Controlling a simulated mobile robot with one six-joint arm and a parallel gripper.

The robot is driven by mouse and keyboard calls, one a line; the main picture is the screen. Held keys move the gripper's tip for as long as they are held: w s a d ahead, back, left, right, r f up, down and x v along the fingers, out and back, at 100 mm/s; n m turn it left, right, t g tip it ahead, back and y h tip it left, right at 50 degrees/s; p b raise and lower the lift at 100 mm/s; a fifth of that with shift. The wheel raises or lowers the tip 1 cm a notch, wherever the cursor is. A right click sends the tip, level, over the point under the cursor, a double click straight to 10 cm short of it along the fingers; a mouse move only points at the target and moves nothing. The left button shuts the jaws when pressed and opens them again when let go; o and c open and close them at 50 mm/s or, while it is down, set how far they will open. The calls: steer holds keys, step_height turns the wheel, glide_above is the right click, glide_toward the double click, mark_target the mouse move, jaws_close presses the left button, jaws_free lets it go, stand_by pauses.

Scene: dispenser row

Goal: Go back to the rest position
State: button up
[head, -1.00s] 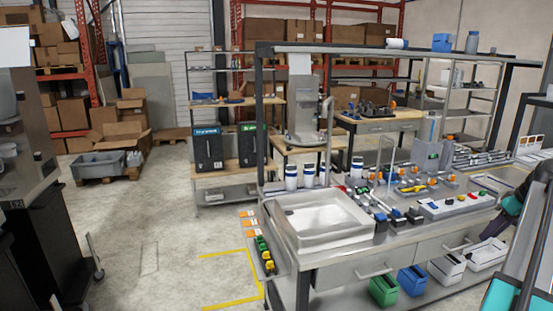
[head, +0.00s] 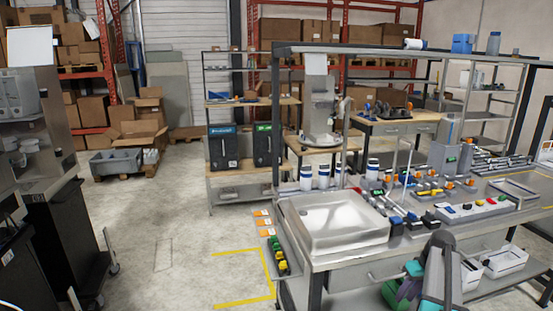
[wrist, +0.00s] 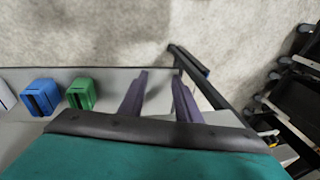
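My gripper (wrist: 160,88) shows in the wrist view with its two purple fingers apart and nothing between them. It hangs over the grey lower shelf of the workbench (wrist: 115,80). In the head view my teal and grey arm is at the lower right, in front of the workbench (head: 345,262). The fingertips are not clear in the head view. A green bin (wrist: 82,94) and a blue bin (wrist: 42,97) are left of the fingers in the wrist view, apart from them.
A dark bench leg (wrist: 205,78) stands close to the right finger. The bench carries a white sink tray (head: 330,222) and several small parts. White bins (head: 503,262) sit on the lower shelf. A dark cabinet (head: 68,235) stands at left. The floor (head: 185,230) between is clear.

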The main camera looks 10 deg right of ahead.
steer(key=s+a+f+g, duration=0.2)
steer(key=s+a+f, duration=0.1)
steer(key=a+f, duration=0.95)
steer(key=s+a+f+g, duration=0.25)
steer(key=a+f, duration=0.65)
steer(key=a, duration=0.6)
steer(key=s+a+f+g+h, duration=0.1)
steer(key=s+a+f, duration=0.4)
steer(key=s+a, duration=0.4)
steer(key=s+a+f+g+h, duration=0.1)
steer(key=s+a+f, duration=0.5)
steer(key=s, duration=0.8)
steer(key=a+g, duration=0.1)
steer(key=a, duration=0.1)
steer(key=shift+s+a+f+n, duration=0.2)
steer(key=shift+a+f+n, duration=0.1)
steer(key=shift+a+n, duration=0.1)
